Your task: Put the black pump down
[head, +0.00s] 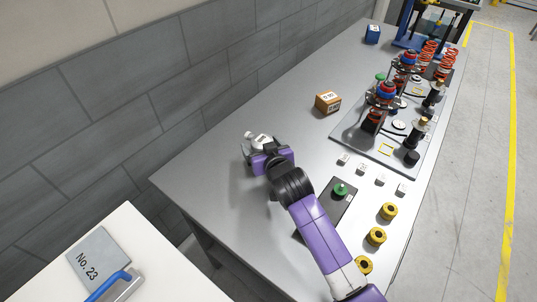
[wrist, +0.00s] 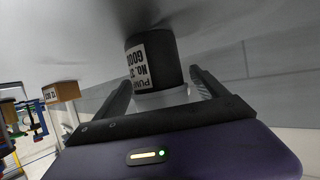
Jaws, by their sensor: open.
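The black pump (wrist: 160,60) is a short dark cylinder with a white label and a pale end, seen between my gripper's fingers in the wrist view. Its far end meets or nearly meets the grey table surface; I cannot tell exactly. In the head view my gripper (head: 252,149) is low over the left part of the grey table (head: 215,185), and only a small pale and labelled part of the pump shows beside it. My gripper is open, with one finger on each side of the pump and a visible gap at the right finger.
An orange-brown box (head: 328,102) stands farther back on the table. A fixture plate (head: 345,135) with springs and parts lies to the right. Small white blocks, several yellow rings (head: 376,236) and a dark plate with a green knob (head: 341,189) lie near my arm. A wall runs behind.

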